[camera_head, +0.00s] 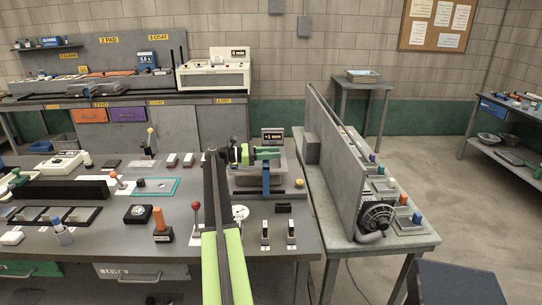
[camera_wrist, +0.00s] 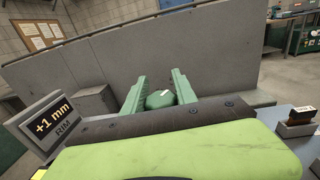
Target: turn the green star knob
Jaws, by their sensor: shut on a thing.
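In the wrist view, the green star knob (camera_wrist: 160,99) sits between the two green fingers of my gripper (camera_wrist: 159,84). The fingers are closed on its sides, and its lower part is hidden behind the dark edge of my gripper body. In the head view, my arm reaches over the bench to my gripper (camera_head: 268,152), which is small beside a grey fixture (camera_head: 247,181). The knob cannot be told apart from the green fingers there. A small display (camera_wrist: 52,120) reading "+1 mm" and "RIM" stands left of the fingers in the wrist view.
A tall grey panel (camera_head: 335,160) stands on the side table just right of the fixture. A red ball-topped lever (camera_head: 195,206) and an orange-handled block (camera_head: 160,222) stand on the bench left of my arm. Open floor lies further right.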

